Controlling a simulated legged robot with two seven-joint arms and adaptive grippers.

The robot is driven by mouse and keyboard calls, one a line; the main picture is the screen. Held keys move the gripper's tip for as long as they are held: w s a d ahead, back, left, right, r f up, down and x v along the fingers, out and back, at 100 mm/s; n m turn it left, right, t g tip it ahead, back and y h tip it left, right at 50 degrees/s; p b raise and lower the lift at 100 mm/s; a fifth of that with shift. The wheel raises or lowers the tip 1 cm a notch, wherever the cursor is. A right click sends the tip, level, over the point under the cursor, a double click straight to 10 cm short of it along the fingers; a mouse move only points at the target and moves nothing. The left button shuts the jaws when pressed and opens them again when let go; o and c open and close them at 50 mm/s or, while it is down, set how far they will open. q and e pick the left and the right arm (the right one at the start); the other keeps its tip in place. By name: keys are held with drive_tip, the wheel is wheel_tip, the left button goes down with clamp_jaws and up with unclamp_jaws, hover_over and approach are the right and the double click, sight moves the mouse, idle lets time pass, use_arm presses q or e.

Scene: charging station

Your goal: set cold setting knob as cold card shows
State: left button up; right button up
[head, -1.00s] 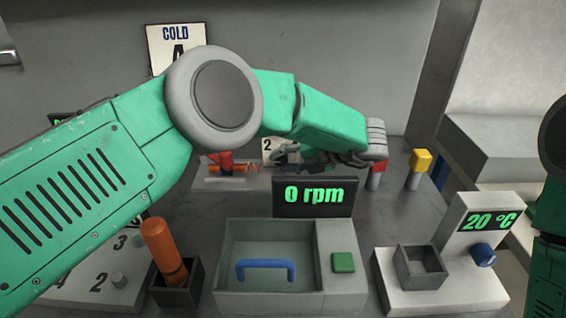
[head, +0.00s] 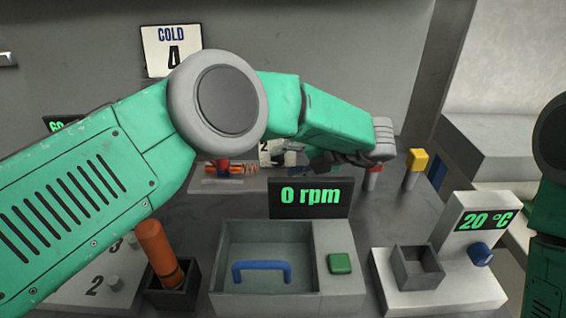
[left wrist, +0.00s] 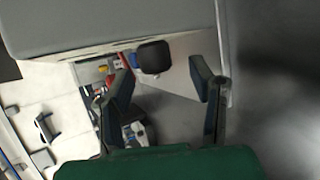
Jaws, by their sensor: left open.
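The white COLD card (head: 158,62) stands on the back wall side. Its black digit looks like a 4, with its lower part behind my left arm. A blue knob (head: 481,254) sits on the front of the white unit reading 20 °C (head: 485,219), at the right; I cannot tell from its look whether it is the cold setting knob. My left gripper (head: 325,161) is over the back of the table, far from that knob, partly hidden by its arm. In the left wrist view its fingers (left wrist: 164,70) are apart and hold nothing. My right gripper is out of view.
A grey tub (head: 232,303) with a blue handle and a green button stands in front of the 0 rpm screen (head: 310,198). An orange-handled tool (head: 158,248) stands in a dark holder. Red and yellow blocks on posts stand at the back right. My left arm covers much of the left.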

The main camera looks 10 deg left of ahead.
use_arm(q)
drive_tip(key=v, duration=0.5)
drive_tip(key=shift+d+f, duration=0.1)
drive_tip(key=shift+d, duration=0.25)
drive_tip(key=shift+r, duration=0.2)
